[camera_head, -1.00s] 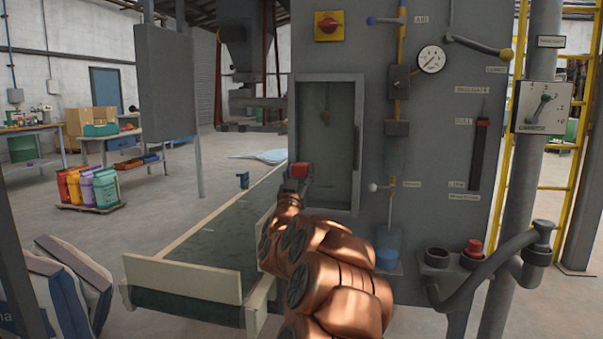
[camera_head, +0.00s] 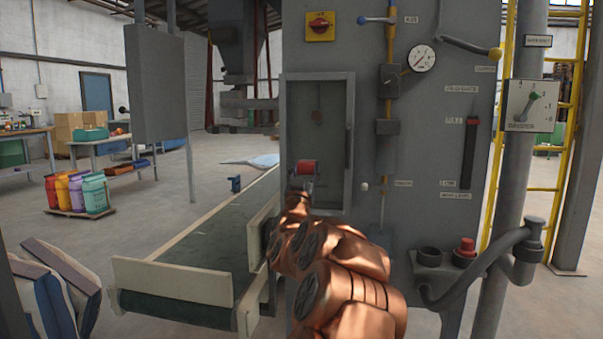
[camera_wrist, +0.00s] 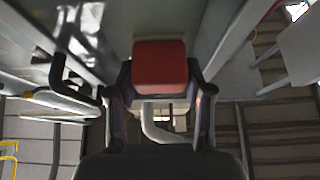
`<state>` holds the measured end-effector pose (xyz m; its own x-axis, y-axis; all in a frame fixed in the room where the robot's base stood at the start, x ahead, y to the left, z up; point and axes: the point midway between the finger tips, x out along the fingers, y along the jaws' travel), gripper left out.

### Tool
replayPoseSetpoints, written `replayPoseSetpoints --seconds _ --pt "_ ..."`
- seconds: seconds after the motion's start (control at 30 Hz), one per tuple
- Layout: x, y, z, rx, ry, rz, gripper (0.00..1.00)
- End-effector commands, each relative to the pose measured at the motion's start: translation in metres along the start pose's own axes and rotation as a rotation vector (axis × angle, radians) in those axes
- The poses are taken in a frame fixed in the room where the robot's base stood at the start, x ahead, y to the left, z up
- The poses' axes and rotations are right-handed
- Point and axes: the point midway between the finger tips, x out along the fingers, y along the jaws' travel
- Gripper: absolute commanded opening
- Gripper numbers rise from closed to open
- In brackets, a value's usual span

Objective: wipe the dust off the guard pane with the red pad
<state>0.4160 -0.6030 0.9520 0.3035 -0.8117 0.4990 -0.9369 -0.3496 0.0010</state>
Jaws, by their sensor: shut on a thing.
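The guard pane (camera_head: 319,130) is a dark, dull pane in a grey frame on the front of the grey machine. A small brownish patch shows in its upper middle. My gripper (camera_head: 303,178) is in front of the pane's lower left part. It is shut on the red pad (camera_head: 306,167), which also shows between the fingers in the wrist view (camera_wrist: 160,68). I cannot tell whether the pad touches the pane. My arm hides part of the frame's lower edge.
A conveyor (camera_head: 215,245) with pale side boards runs beside the machine. Valve levers, a gauge (camera_head: 421,58) and a grey pipe (camera_head: 480,268) are to the right. Striped sacks (camera_head: 62,290) lie at lower left. Open floor lies left of the conveyor.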

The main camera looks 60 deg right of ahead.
Motion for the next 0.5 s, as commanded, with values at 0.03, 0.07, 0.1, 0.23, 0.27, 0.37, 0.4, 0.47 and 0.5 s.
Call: replayPoseSetpoints --seconds 0.03,0.07,0.1,0.23,0.27,0.37,0.4,0.47,0.5 --pt "-0.001 0.005 0.002 0.0 0.001 0.004 0.19" --pt "-0.001 0.008 0.002 0.0 0.001 0.004 0.19" --pt "0.0 0.011 0.002 0.0 0.0 0.004 0.19" --pt "0.0 0.02 0.003 0.0 -0.001 0.003 0.19" --pt "0.0 0.022 0.004 0.0 -0.002 0.003 0.19" --pt "0.001 0.03 0.004 -0.001 -0.003 0.005 0.19" --pt "0.001 0.032 0.004 -0.001 -0.003 0.005 0.19" --pt "0.002 0.033 0.003 -0.001 -0.003 0.005 0.19" --pt "0.002 0.034 0.003 0.0 -0.003 0.005 0.19"
